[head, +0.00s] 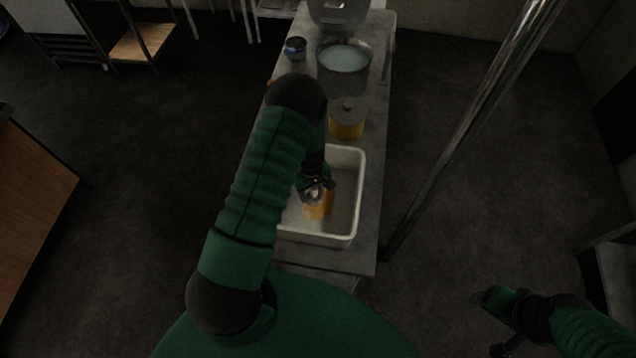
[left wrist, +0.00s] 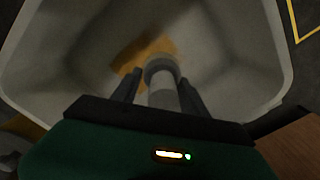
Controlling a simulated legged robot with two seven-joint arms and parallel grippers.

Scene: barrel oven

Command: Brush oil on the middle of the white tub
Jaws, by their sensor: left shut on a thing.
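The white tub (head: 352,215) sits on the near end of the long grey counter, and its walls also fill the left wrist view (left wrist: 225,50). My left gripper (head: 318,186) is inside the tub's outline, pointing down. It is shut on a pale, round-handled brush (left wrist: 162,85). An orange-brown patch of oil (head: 318,206) shows on the tub's floor at the brush's lower end; it also shows in the left wrist view (left wrist: 145,53). Whether the bristles touch the floor is hidden. My right gripper (head: 505,345) is low at the bottom right, away from the counter, its fingers unclear.
A yellow lidded pot (head: 346,122) stands just behind the tub. Farther back are a large metal pot (head: 344,70) and a small dark can (head: 295,48). A shiny metal pole (head: 465,140) rises right of the counter (head: 366,240).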

